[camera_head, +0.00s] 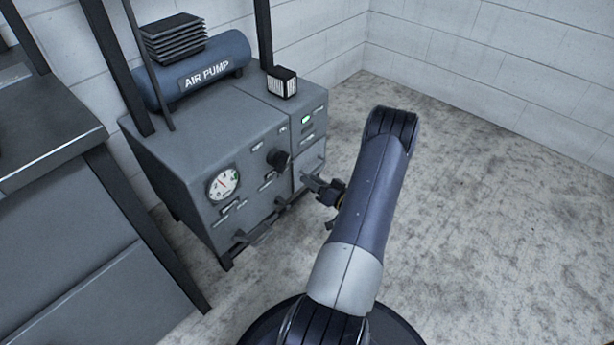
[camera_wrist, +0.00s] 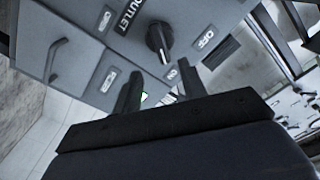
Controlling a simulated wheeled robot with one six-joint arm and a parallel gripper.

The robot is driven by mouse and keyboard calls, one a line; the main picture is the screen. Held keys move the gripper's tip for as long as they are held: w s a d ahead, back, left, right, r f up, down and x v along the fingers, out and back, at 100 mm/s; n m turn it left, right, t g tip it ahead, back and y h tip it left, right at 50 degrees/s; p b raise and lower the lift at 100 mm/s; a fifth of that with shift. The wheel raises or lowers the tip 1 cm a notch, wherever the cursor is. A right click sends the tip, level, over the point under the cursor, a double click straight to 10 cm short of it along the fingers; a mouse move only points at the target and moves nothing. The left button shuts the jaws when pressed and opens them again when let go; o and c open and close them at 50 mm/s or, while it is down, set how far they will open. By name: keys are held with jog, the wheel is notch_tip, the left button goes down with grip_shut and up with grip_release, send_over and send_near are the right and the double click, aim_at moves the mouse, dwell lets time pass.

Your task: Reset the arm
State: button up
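My arm rises from the lower middle of the head view and bends down. My gripper (camera_head: 314,184) is in front of the right part of the grey air pump cabinet (camera_head: 180,180). In the wrist view, my gripper (camera_wrist: 160,88) shows two dark fingers standing apart with nothing held between them. A black knob (camera_wrist: 158,42) lies beyond the fingertips, near OUTLET, ON and OFF labels. The same knob (camera_head: 278,158) sticks out of the cabinet front in the head view. I cannot tell the exact gap between the gripper and the cabinet.
A round gauge (camera_head: 223,184) is on the cabinet's front left. A blue AIR PUMP tank (camera_head: 205,68) and a small dark box (camera_head: 282,82) sit on top. A green light (camera_head: 306,119) shows on the panel. A metal bench (camera_head: 60,150) stands left. The floor (camera_head: 480,210) at right is clear.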

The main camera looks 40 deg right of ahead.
aim_at(286, 165)
jog(key=w+b, duration=0.1)
jog(key=w, duration=0.2)
jog(key=w+b, duration=0.1)
jog(key=w, duration=0.7)
jog(key=shift+a+b, duration=0.4)
jog(key=shift+s, duration=0.1)
